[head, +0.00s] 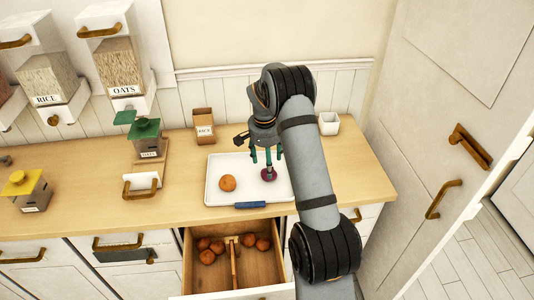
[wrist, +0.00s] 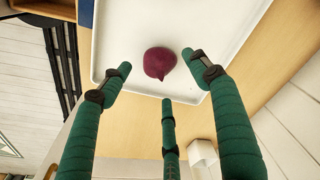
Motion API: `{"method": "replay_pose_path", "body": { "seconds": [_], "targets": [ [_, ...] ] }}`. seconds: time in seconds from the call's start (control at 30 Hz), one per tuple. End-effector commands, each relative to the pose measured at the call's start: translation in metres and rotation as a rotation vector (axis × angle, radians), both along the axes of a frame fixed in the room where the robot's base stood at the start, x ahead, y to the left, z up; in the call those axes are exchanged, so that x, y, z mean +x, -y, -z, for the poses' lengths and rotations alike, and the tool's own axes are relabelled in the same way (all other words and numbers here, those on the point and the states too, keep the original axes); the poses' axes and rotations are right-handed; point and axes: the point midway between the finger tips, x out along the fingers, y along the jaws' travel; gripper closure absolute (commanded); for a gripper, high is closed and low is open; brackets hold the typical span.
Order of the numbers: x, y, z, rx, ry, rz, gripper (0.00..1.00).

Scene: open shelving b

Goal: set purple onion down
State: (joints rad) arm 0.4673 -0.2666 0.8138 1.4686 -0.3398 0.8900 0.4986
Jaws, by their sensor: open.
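The purple onion (head: 268,174) rests on the right part of the white tray (head: 218,198) on the wooden counter. It also shows in the wrist view (wrist: 160,62), lying on the tray surface near its edge. My gripper (head: 267,158) is right above the onion, its green fingers pointing down. In the wrist view my gripper (wrist: 165,85) has its three fingers spread around the onion, with visible gaps between fingertips and onion. It is open and empty.
An orange-brown onion (head: 228,183) lies left on the tray. An open drawer (head: 210,276) below holds several similar ones, split by a divider. A small brown box (head: 204,126) and white cup (head: 329,123) stand behind. A green-topped container (head: 146,140) stands left.

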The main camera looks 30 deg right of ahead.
Motion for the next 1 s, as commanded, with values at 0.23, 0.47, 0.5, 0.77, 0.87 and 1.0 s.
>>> {"method": "replay_pose_path", "body": {
  "seconds": [0.23,0.47,0.5,0.77,0.87,1.0],
  "targets": [
    [-0.003,-0.004,-0.047,-0.002,0.003,0.000,0.38],
    [-0.005,-0.006,-0.065,0.000,0.000,-0.001,0.38],
    [-0.006,-0.006,-0.065,0.001,-0.001,-0.001,0.38],
    [-0.006,-0.006,-0.066,0.000,-0.001,0.000,0.38],
    [-0.006,-0.006,-0.066,0.000,-0.001,0.000,0.38],
    [-0.003,-0.020,-0.057,-0.003,0.004,-0.036,0.38]
  ]
}}
